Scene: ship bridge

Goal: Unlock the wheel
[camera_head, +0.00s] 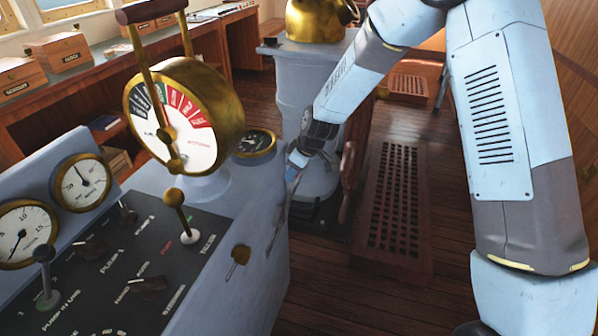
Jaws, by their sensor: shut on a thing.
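The wheel (347,182) is a dark reddish-brown rim seen nearly edge-on, beside the pale grey pedestal (293,90) past the console. My gripper (297,163) is at the end of my white arm, pointing down between the console's right edge and the pedestal, left of the wheel. Its fingers are small and partly hidden in this view. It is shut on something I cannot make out. I cannot tell whether it touches the wheel or its lock. No wheel lock can be clearly picked out.
A grey console (225,290) with levers and gauges fills the lower left. A brass telegraph dial (185,115) stands on it. A small brass key-like part (238,257) is on its right side. A wooden floor grating (398,205) lies right of the wheel. Wooden boxes (73,50) line the window shelf.

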